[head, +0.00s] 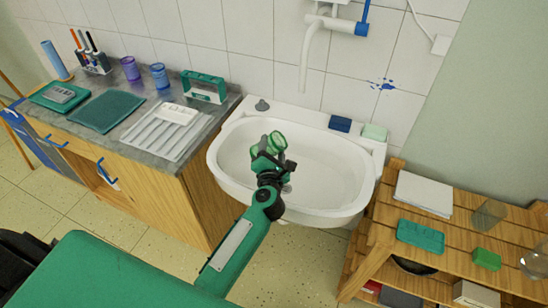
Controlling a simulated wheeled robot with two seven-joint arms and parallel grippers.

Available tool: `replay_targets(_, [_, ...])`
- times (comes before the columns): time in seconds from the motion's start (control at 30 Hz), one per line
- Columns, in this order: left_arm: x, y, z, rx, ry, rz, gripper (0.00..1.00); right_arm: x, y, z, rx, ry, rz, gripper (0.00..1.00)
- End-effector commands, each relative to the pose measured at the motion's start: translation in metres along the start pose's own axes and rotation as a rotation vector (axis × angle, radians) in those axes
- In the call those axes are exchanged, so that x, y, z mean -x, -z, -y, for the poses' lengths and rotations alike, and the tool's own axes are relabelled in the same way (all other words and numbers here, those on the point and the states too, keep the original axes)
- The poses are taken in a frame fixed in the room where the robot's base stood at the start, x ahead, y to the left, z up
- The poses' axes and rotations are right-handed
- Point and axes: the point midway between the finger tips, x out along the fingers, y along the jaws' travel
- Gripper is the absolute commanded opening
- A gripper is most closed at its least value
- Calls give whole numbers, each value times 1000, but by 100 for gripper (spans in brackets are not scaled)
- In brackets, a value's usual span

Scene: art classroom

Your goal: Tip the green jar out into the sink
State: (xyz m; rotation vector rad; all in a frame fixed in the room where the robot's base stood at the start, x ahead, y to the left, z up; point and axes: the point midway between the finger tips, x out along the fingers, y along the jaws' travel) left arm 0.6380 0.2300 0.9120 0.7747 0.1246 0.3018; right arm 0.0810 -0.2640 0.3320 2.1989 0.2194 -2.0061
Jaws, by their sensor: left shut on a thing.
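The white sink (232,153) is mounted on the tiled wall at the middle. My left gripper (269,153) is over the basin, shut on the green jar (278,141). The jar shows as a small green, round-rimmed shape at the gripper's far end and looks tilted. The gripper hides part of it, and its contents cannot be made out. My right gripper is not in view.
The grey counter (103,136) at left holds a ribbed white tray (160,132), cups and a green caddy (204,87). A faucet (318,38) hangs above the sink. A wooden shelf (455,222) with several items stands close at right.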

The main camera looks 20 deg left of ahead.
Motion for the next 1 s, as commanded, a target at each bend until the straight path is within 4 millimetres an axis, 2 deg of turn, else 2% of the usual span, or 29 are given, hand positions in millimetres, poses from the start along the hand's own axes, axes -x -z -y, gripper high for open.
replay_targets(0.03, [0, 1, 3, 97, 0, -3, 27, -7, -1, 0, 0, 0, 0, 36])
replay_targets(0.17, [0, -3, 2, 343, -1, -2, 27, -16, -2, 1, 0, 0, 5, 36])
replay_targets(0.23, [0, -3, 3, 439, 0, -2, 27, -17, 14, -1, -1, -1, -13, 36])
replay_targets(0.4, [0, -4, 7, 599, -1, -2, 27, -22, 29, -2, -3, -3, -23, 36])
replay_targets(0.7, [0, -6, 11, 767, 1, -1, 27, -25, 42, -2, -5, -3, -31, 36])
replay_targets(1.0, [0, -6, 11, 783, 1, -1, 27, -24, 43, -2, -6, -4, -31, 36])
